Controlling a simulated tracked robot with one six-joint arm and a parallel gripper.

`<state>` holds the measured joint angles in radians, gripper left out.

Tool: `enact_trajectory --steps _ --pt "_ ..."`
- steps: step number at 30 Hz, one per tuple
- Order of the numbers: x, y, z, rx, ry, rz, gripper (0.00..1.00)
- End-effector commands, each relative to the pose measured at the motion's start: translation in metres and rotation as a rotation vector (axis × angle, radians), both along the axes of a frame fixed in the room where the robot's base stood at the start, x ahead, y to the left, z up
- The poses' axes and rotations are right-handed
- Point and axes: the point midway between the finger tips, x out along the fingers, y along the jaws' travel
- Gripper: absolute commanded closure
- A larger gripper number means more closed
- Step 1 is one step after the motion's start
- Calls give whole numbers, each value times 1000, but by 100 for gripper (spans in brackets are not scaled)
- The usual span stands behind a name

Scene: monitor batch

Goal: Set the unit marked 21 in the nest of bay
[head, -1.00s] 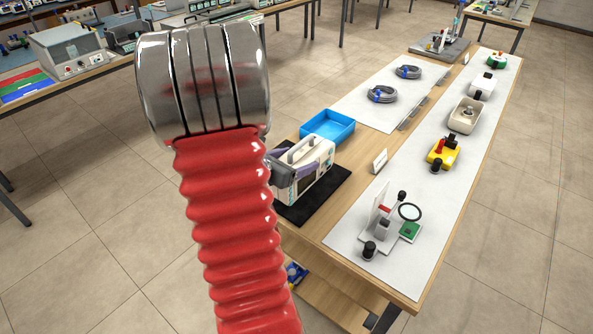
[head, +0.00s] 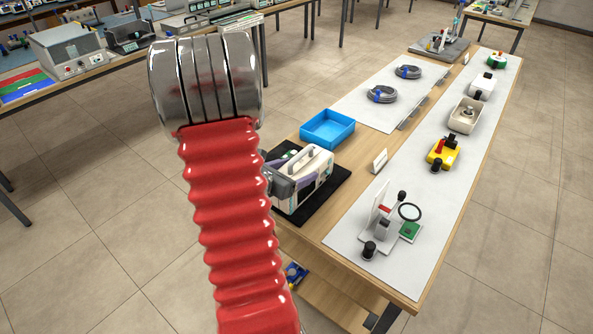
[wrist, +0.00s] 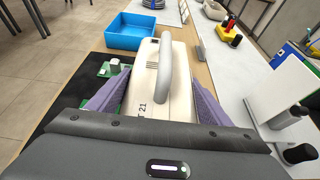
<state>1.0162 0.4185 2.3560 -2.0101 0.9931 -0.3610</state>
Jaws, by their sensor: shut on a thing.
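The cream unit (wrist: 146,78) has a grey carrying handle, and a "21" shows on its near end in the wrist view. It also shows in the head view (head: 318,168), over the black mat (head: 338,188). My gripper (wrist: 157,92) is shut on the unit, with a purple finger along each side of it. In the head view my gripper (head: 284,188) reaches it from the left. I cannot tell whether the unit touches the mat or hangs just above it. No bay nest can be made out for certain.
A blue tray (head: 328,128) stands behind the mat. A small green board (wrist: 112,68) lies left of the unit. A white card (head: 380,161) and a magnifier stand (head: 382,228) are to the right. Cable coils (head: 382,94) lie farther back.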

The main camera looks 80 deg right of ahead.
Motion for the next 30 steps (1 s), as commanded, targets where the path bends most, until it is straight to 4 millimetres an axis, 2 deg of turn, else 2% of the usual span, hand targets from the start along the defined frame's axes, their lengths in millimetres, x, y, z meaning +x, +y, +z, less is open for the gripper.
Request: enact_trajectory --steps 2,3,11,22,30 --pt "0 -1 0 -4 1 0 88" --pt "0 0 -2 0 1 0 27" --pt "0 0 -2 0 0 0 9" --pt "1 1 1 0 0 1 9" --pt "13 27 13 -1 0 4 9"
